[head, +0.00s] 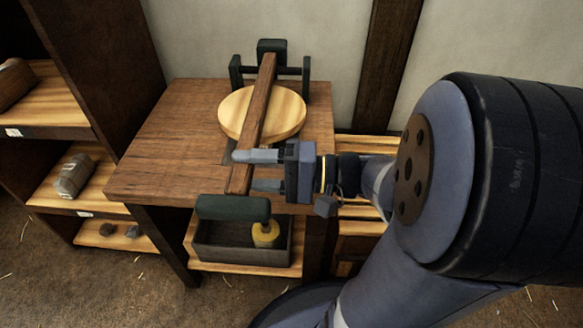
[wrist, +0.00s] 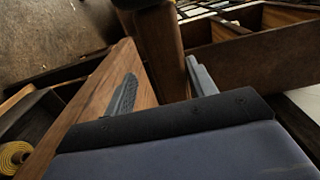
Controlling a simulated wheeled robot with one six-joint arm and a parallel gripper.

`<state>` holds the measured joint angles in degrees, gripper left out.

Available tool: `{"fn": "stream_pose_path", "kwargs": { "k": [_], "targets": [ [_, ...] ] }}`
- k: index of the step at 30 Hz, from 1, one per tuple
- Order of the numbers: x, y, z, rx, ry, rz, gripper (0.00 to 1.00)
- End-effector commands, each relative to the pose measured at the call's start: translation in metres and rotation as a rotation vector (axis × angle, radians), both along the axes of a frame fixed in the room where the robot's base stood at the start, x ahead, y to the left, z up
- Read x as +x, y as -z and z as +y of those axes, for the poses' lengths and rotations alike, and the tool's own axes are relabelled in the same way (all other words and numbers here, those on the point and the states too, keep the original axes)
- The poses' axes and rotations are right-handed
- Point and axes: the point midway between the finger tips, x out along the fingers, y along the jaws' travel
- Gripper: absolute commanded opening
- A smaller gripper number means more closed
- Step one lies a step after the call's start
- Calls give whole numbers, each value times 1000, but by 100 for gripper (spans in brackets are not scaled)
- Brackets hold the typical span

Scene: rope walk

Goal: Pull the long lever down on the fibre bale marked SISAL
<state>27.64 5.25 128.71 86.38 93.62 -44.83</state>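A long brown wooden lever (head: 262,95) runs over a pale round wooden disc (head: 290,108) on the wooden table, from a dark green bracket (head: 272,47) at the back to the table's front edge. In the wrist view the lever (wrist: 168,55) passes between my two fingers. My gripper (head: 254,171) is open near the lever's front end, one finger on each side, with a gap visible on the left side. No SISAL marking is readable and I cannot make out a bale. Part of the lever is hidden behind my upper finger.
A dark green bar (head: 232,207) sits at the table's front, above a dark box (head: 225,245) with a yellow roll (head: 265,235). Wooden shelves (head: 60,130) with grey bundles stand at left. A wall and dark post (head: 385,60) close off the back. Bare floor lies front left.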

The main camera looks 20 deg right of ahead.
Motion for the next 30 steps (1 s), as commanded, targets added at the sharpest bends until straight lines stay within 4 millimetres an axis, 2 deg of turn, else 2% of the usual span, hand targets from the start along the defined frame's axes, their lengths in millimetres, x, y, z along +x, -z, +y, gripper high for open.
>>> {"fn": "stream_pose_path", "kwargs": {
  "k": [15, 21, 30],
  "targets": [
    [-24, 0, -59, -1, 3, 1, 53],
    [-29, 0, -69, -1, 2, 1, 53],
    [-30, 1, -71, -1, -1, 0, 53]
  ]
}}
